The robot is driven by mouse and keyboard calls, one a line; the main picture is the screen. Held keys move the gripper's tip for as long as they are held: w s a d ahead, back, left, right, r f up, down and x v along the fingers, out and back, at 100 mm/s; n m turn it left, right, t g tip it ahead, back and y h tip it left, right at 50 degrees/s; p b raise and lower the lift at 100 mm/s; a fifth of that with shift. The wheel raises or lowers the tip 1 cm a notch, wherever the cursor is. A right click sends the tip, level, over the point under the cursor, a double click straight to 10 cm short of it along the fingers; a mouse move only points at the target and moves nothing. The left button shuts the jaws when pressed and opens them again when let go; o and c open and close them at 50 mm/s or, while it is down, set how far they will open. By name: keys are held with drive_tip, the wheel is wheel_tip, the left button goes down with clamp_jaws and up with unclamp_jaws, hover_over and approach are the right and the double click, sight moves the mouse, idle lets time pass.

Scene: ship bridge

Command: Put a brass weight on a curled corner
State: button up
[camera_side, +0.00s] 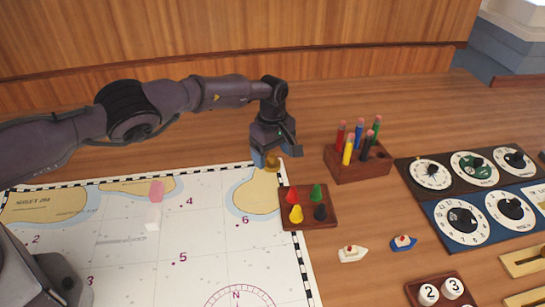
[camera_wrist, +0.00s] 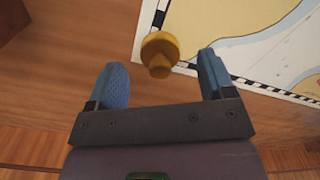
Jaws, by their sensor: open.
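A brass weight (camera_side: 272,162) stands at the chart's far right corner in the side view. In the wrist view the brass weight (camera_wrist: 159,52) sits over the black-and-white chart border, just beyond and between the fingertips. The chart (camera_side: 135,247) lies on the wooden desk; its corner under the weight is mostly hidden, and I cannot tell whether it is curled. My gripper (camera_side: 274,158) points down at that corner. In the wrist view my gripper (camera_wrist: 161,75) has its blue fingers wide apart, with nothing between the pads and neither finger visibly touching the weight.
A tray of coloured pegs (camera_side: 308,222) sits right of the chart's corner. A wooden block of pencils (camera_side: 357,166) stands behind it. Dial panels (camera_side: 462,206) fill the right. Bare desk lies behind the chart.

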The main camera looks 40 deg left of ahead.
wheel_tip(320, 180, up, 11)
drive_tip(key=s+a+r+m, duration=0.9)
drive_tip(key=s, duration=0.2)
drive_tip(key=s+a+r+m+t, duration=0.1)
drive_tip(key=s+r, duration=0.3)
drive_tip(key=s, duration=0.5)
drive_tip(key=s+a+r+m+t, duration=0.1)
drive_tip(key=s+r+m+t, duration=0.1)
drive_tip(key=s, duration=0.6)
drive_tip(key=s+a+r+m+t, duration=0.1)
drive_tip(key=s+r+m+t, duration=0.1)
drive_tip(key=s+r, duration=0.4)
drive_tip(key=shift+s+r+m+t, duration=0.3)
drive_tip(key=shift+s+m, duration=0.1)
drive_tip(key=shift+s, duration=1.4)
drive_tip(key=shift+a, duration=0.1)
